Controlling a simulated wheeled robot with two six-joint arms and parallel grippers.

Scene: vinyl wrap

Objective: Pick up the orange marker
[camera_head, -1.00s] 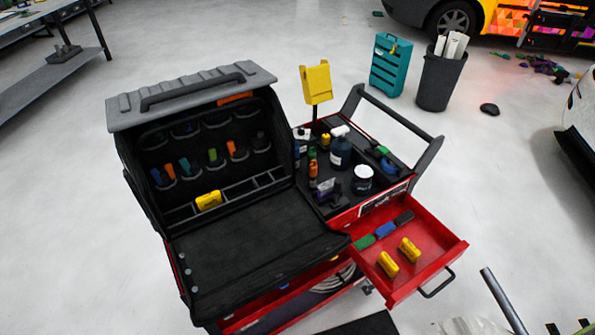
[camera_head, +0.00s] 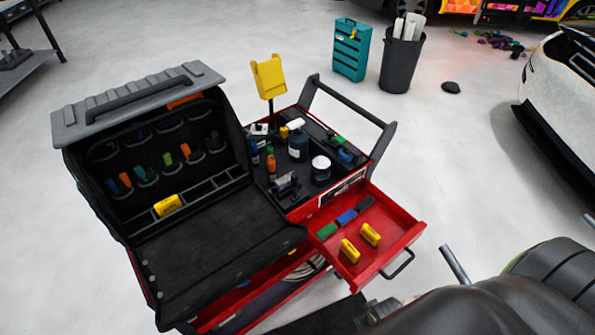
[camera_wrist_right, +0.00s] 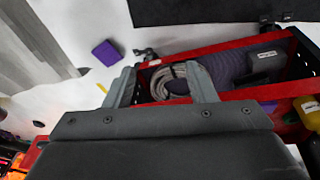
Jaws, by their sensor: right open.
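Several orange pieces show in the head view, and I cannot tell for certain which is the marker. A small upright orange item (camera_head: 271,165) stands on the black cart top, beside blue and green ones. Two more orange items sit in pockets of the open black case's lid, one at the left (camera_head: 125,180) and one further right (camera_head: 185,152). My right gripper (camera_wrist_right: 163,86) is open and empty in its wrist view, with its two grey fingers apart over the red cart's lower tray. No orange marker shows between them. My left gripper is not in view.
An open red drawer (camera_head: 402,237) holds two yellow tools and green, blue and dark blocks. A coiled cable (camera_wrist_right: 170,80) lies in the lower tray. A yellow holder (camera_head: 268,77), dark bottle (camera_head: 298,147) and cart handle (camera_head: 355,100) rise nearby. Floor around is mostly clear.

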